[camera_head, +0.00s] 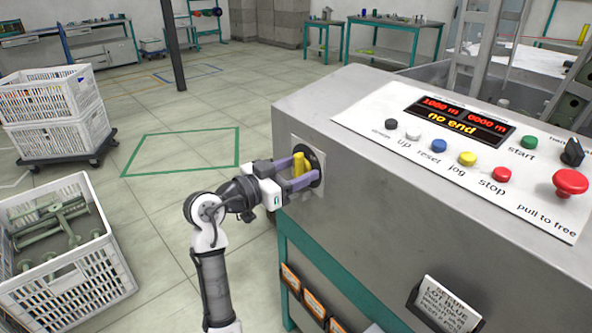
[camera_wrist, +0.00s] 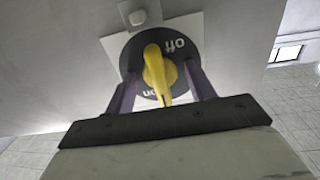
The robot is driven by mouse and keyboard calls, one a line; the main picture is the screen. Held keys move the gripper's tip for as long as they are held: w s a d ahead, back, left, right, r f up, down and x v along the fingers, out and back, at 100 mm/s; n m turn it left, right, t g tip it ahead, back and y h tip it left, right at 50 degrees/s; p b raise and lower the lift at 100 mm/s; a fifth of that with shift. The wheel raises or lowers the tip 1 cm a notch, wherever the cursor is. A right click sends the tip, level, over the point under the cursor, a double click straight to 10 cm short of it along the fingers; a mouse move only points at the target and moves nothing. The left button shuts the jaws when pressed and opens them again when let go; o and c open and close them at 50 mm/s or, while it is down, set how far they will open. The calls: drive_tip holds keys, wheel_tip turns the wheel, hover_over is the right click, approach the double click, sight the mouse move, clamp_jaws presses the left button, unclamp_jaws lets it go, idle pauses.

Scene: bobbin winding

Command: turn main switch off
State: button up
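The main switch is a black round dial (camera_wrist: 187,50) with a yellow handle (camera_wrist: 157,72) on a pale plate on the machine's end face. In the wrist view, the handle stands nearly upright in the picture, its narrow end down beside the "on" lettering. The "off" lettering is at the upper right of the dial. My gripper (camera_wrist: 162,85) is open, with its purple fingers on either side of the handle and visible gaps between. In the head view, the yellow handle (camera_head: 299,166) also shows between the fingers of my gripper (camera_head: 301,172).
The machine's sloping control panel (camera_head: 400,135) has several coloured buttons, a red stop knob (camera_head: 570,182) and a display reading "no end" (camera_head: 459,121). A white crate (camera_head: 88,273) with bobbins stands at lower left; stacked crates (camera_head: 62,138) are behind it. Floor left of the machine is open.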

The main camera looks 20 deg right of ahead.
drive_tip(key=c, duration=0.9)
drive_tip(key=shift+r, duration=0.1)
drive_tip(key=shift+n+p, duration=1.2)
drive_tip(key=shift+p, duration=0.35)
drive_tip(key=shift+n+p, duration=0.65)
drive_tip(key=shift+n, duration=0.05)
drive_tip(key=shift+n+p, duration=1.6)
drive_tip(key=shift+p, duration=0.6)
drive_tip(key=shift+n, duration=0.3)
drive_tip(key=shift+n+p, duration=1.6)
drive_tip(key=shift+p, duration=0.9)
drive_tip(key=shift+n, duration=0.3)
